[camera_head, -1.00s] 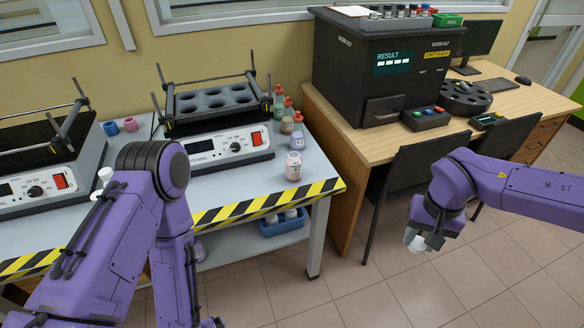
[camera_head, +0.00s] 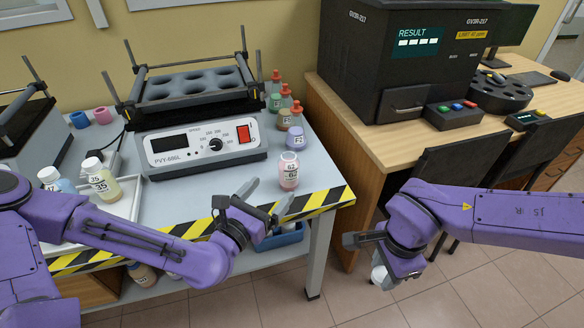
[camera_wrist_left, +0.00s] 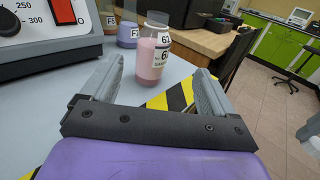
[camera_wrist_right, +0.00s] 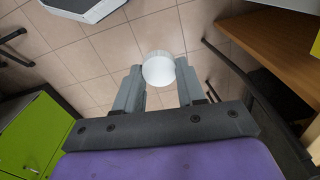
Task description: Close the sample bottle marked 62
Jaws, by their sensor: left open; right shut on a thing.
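The sample bottle marked 62 (camera_head: 289,171) holds pink liquid and stands upright and uncapped near the right front corner of the grey table. In the left wrist view it (camera_wrist_left: 152,58) stands just beyond and between the fingertips. My left gripper (camera_head: 266,203) is open, low over the table edge, pointing at the bottle without gripping it. My right gripper (camera_wrist_right: 158,84) is shut on a white cap (camera_wrist_right: 158,69) above the floor, right of the table. In the head view the cap (camera_head: 379,277) shows partly below my right gripper (camera_head: 374,260).
Several bottles with red tops (camera_head: 284,112) and a lilac bottle (camera_head: 296,138) stand behind bottle 62. A shaker marked PVY-686L (camera_head: 203,140) is to its left. A tray (camera_head: 124,205) holds capped bottles. A wooden desk (camera_head: 400,145) and dark chairs (camera_head: 445,170) stand to the right.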

